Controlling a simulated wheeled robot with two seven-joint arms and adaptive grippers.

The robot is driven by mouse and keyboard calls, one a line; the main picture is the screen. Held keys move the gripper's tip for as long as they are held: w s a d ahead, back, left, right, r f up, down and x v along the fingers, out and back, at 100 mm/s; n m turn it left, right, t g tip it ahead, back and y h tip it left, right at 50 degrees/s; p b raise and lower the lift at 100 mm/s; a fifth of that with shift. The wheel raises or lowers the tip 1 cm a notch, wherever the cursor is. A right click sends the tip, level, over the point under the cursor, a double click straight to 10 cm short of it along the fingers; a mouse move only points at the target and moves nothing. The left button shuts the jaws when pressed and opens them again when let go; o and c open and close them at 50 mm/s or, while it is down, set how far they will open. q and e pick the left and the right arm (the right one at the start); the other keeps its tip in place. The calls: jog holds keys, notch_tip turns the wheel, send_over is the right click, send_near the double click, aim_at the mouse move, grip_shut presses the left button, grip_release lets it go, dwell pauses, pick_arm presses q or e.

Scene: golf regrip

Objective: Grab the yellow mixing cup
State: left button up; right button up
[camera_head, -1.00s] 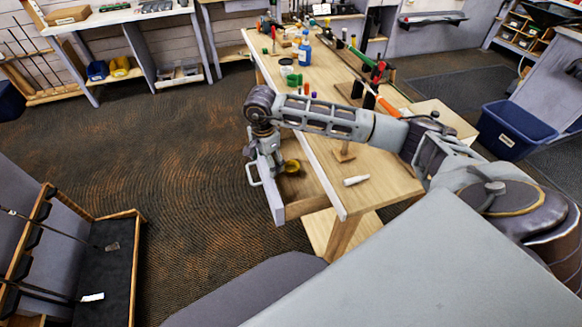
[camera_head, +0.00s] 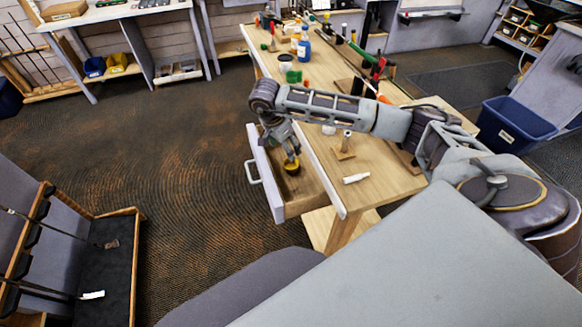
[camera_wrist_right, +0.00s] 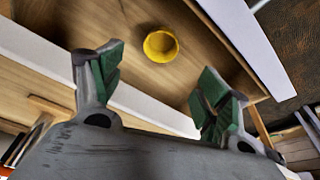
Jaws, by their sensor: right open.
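The yellow mixing cup (camera_wrist_right: 161,45) sits in the open wooden drawer (camera_wrist_right: 125,75), toward one end. In the head view the cup (camera_head: 291,166) shows just below my right gripper (camera_head: 284,150). In the right wrist view my right gripper (camera_wrist_right: 160,85) is open, with green-padded fingers wide apart. The cup lies ahead of the gap between the fingertips, with nothing between them. From these views I cannot tell the exact height of the fingers over the cup. My left gripper is not in view.
The drawer's front panel with its handle (camera_head: 254,172) stands out from the workbench (camera_head: 385,160). A white tube (camera_head: 356,178) and a small wooden stand (camera_head: 344,151) are on the bench near the drawer. Bottles and tools stand farther back. The floor left of the drawer is clear.

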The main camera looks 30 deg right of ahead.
send_near(293, 167)
jog(key=shift+d+f, duration=0.3)
jog(key=shift+f, duration=0.3)
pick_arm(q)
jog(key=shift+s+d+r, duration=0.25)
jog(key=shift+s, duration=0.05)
pick_arm(e)
jog(key=shift+f, duration=0.25)
jog(key=shift+p+x, duration=0.65)
jog(key=shift+x, duration=1.3)
jog(key=shift+f, duration=0.6)
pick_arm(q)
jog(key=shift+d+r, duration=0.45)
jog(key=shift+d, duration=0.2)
pick_arm(e)
jog(key=shift+f, duration=0.1)
jog(key=shift+w, duration=0.1)
jog(key=shift+c, duration=0.2)
